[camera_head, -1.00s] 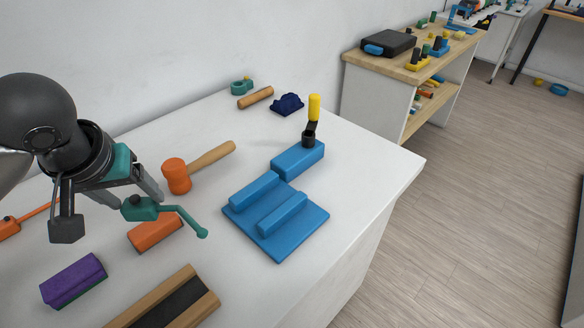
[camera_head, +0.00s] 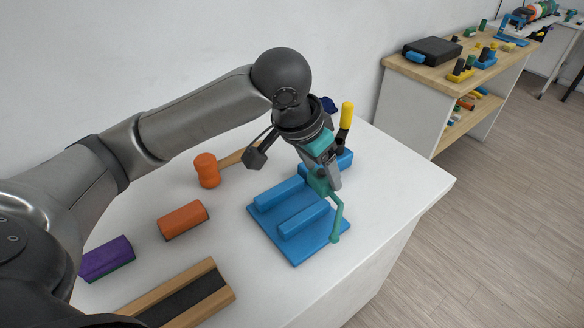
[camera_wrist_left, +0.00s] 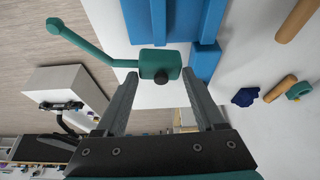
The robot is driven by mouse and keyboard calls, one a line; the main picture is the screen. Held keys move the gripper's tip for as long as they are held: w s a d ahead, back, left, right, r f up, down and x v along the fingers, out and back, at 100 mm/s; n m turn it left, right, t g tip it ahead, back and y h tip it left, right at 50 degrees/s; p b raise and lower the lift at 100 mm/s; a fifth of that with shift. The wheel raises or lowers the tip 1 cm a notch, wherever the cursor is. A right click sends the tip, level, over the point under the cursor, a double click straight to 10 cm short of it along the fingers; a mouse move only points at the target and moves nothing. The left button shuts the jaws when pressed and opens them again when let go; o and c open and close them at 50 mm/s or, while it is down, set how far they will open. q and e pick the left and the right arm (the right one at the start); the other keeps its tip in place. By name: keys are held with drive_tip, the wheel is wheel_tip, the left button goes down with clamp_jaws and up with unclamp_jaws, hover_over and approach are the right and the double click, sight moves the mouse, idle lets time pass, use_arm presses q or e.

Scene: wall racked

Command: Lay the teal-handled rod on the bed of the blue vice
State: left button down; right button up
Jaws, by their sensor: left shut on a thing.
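The teal-handled rod (camera_head: 337,214) has a teal block handle and a bent teal arm ending in a ball. My left gripper (camera_head: 319,180) is shut on its handle, which also shows between the fingers in the left wrist view (camera_wrist_left: 155,65). The rod hangs over the right part of the blue vice (camera_head: 300,222), with its ball end near the vice's right edge; I cannot tell whether it touches. The vice is a flat blue plate with two raised parallel bars, and it also shows behind the handle in the left wrist view (camera_wrist_left: 205,60). My right gripper is not in view.
An orange mallet (camera_head: 207,170), an orange block (camera_head: 183,220), a purple block (camera_head: 107,258) and a wood-edged tray (camera_head: 222,291) lie left of the vice. A yellow-handled tool (camera_head: 347,115) stands behind it. The table's right edge is close to the vice.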

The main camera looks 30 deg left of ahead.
sight(308, 176)
use_arm(q)
drive_tip(key=m, duration=0.1)
drive_tip(key=m+p, duration=0.1)
drive_tip(key=h, duration=0.1)
drive_tip(key=shift+w+a+f+m+g, duration=0.15)
drive_tip(key=shift+a+m+g, duration=0.15)
drive_tip(key=shift+m, duration=0.1)
drive_tip(key=m+p, duration=0.1)
drive_tip(key=m, duration=0.1)
drive_tip(key=a+f+m+g+h+p, duration=0.1)
drive_tip(key=m, duration=0.1)
drive_tip(key=a+m+p, duration=0.1)
drive_tip(key=m+p, duration=0.1)
drive_tip(key=shift+a+f+g+h, duration=0.2)
drive_tip(key=shift+g+h, duration=0.1)
drive_tip(key=shift+g, duration=0.1)
drive_tip(key=shift+s+a+f+m+g+p, duration=0.4)
drive_tip(key=shift+a+m+p, duration=0.25)
drive_tip(key=shift+m, duration=0.6)
drive_tip(key=shift+s+a+f+m+g+p, duration=0.3)
drive_tip(key=shift+a+m+g+p, duration=0.35)
drive_tip(key=shift+m, duration=0.55)
drive_tip(key=shift+s+a+f+m+g+p, duration=0.35)
drive_tip(key=shift+a+m+p, duration=0.3)
drive_tip(key=shift+m, duration=0.6)
drive_tip(key=shift+w+d, duration=0.1)
drive_tip(key=shift+w, duration=0.05)
drive_tip(key=shift+f+b, duration=0.75)
drive_tip(key=shift+f, duration=1.15)
